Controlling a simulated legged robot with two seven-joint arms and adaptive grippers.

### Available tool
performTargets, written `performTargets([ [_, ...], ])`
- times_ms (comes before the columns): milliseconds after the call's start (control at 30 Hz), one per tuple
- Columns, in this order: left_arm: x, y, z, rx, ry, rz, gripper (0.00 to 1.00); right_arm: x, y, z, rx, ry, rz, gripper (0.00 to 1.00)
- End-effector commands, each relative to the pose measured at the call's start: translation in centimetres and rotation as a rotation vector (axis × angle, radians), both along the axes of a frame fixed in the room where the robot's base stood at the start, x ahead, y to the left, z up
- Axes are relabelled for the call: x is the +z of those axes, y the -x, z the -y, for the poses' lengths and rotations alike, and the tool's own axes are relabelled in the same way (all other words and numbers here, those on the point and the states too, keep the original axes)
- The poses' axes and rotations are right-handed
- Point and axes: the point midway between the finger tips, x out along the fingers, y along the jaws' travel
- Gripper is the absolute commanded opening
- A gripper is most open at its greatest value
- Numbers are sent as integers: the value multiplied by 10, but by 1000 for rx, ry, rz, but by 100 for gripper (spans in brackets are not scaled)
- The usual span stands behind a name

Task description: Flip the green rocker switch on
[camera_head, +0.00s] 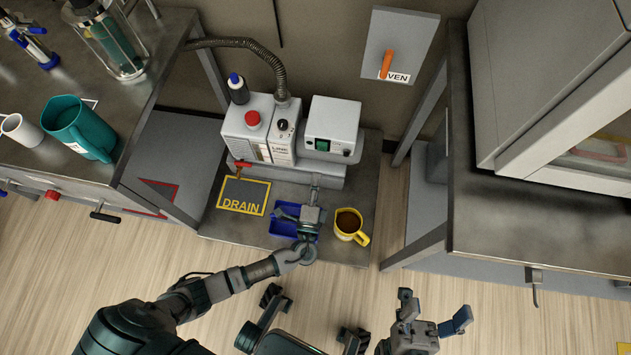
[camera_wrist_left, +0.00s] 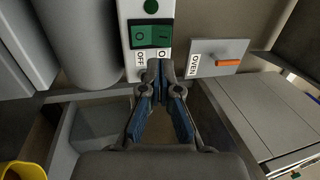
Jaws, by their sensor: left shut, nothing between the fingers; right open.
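The green rocker switch (camera_head: 322,146) is on the front of a white box (camera_head: 333,118) at the back of the small middle table. In the left wrist view, the rocker (camera_wrist_left: 150,35) lies just beyond my fingertips, with an OFF label beside it. One half looks lighter than the other; I cannot tell its position for sure. My left gripper (camera_head: 315,182) is shut and empty, pointing at the box below the switch. In the wrist view, its fingertips (camera_wrist_left: 160,68) appear apart from the rocker. My right gripper (camera_head: 431,312) is open and empty, low in the head view.
A white unit with a red button (camera_head: 253,119) stands left of the box. A blue tray (camera_head: 287,222), a yellow mug (camera_head: 349,226) and a DRAIN plate (camera_head: 243,196) are near my left gripper. An OVEN panel with an orange lever (camera_head: 387,63) is on the wall.

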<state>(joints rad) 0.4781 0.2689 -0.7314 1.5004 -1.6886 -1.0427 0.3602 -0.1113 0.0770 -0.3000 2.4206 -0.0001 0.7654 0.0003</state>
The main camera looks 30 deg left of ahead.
Motion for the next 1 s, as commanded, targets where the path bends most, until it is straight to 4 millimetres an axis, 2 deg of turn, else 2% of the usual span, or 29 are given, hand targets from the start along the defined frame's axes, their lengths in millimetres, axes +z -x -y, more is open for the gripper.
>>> performTargets([
  [200,7,-41,-12,0,-2,-2,0,-10,-7,-1,1,3,-17,76],
  [400,12,-64,-19,1,-1,-1,0,-7,-11,-1,0,4,3,76],
  [867,16,-71,-21,1,0,-1,0,-4,-12,-1,-1,4,10,76],
  [1000,26,-75,-22,3,11,-31,0,8,-5,0,-2,1,23,76],
])
